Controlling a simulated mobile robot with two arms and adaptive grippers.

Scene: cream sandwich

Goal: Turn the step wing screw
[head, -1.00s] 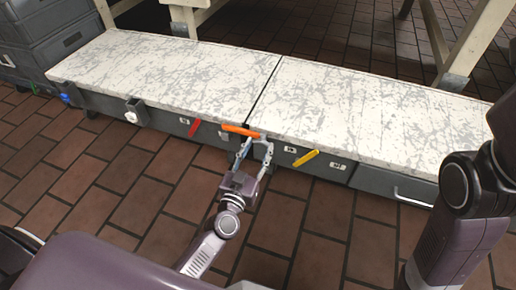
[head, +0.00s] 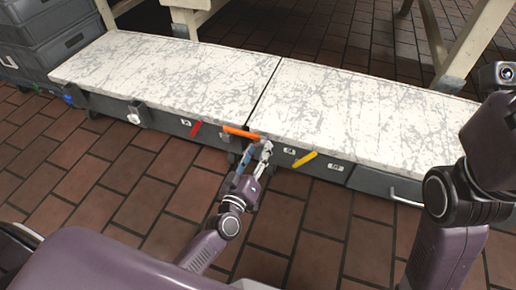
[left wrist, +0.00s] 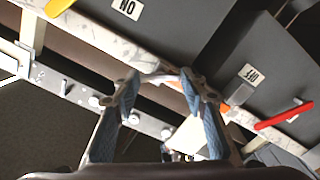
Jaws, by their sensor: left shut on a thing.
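An orange bar (head: 240,132), which looks like the handle of the step wing screw, lies at the front edge of the white-topped step, near the seam between its two panels. My left gripper (head: 257,148) is at the step's front face, just below and right of the bar. In the left wrist view its blue-padded fingers (left wrist: 161,85) close in on a small pale part near their tips. The orange bar shows partly behind the right finger (left wrist: 227,110). The exact contact is too small to tell. My right arm is at the right; its gripper is not seen.
A red lever (head: 195,129) and a yellow lever (head: 304,160) sit on the front face of the step (head: 160,75) on either side of my left gripper. Grey crates (head: 45,40) are stacked at the far left. The brick floor before the step is clear.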

